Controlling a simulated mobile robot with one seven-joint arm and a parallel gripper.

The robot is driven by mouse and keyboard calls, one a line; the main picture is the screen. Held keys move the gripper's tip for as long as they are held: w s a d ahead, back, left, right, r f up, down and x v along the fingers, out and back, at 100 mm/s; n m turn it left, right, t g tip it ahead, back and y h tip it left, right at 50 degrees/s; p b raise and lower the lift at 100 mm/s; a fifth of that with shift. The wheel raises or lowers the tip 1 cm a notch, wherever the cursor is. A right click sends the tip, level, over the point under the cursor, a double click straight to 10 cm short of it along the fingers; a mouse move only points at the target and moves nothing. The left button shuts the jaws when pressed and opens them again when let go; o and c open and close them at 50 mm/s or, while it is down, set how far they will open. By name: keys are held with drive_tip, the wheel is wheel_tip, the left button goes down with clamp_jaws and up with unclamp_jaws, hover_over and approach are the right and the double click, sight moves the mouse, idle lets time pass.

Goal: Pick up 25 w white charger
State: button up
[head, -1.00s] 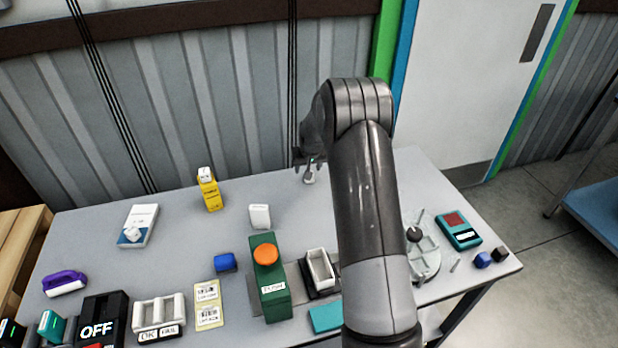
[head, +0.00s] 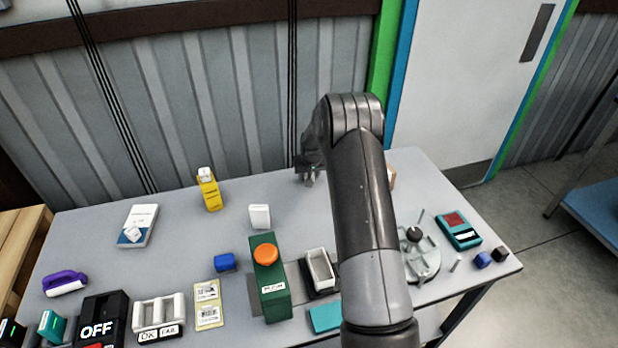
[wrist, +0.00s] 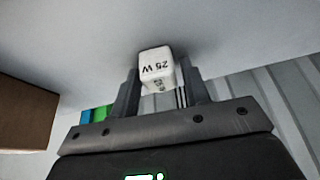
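The white 25 W charger (wrist: 156,65) shows in the wrist view as a small white block with "25 W" in dark print, appearing upside down. It sits between the two fingertips of my gripper (wrist: 160,85). The fingers flank it closely, with a narrow gap visible by the right finger, so they look open around it. In the head view my gripper (head: 308,176) is low over the back of the table, left of my forearm, and the charger is mostly hidden there by the fingers.
A green box with an orange button (head: 268,280) is in front. A brown carton (wrist: 25,112) is nearby.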

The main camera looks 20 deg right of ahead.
drive_tip(key=c, duration=0.7)
drive_tip(key=shift+r, duration=0.1)
drive_tip(key=shift+c, duration=0.2)
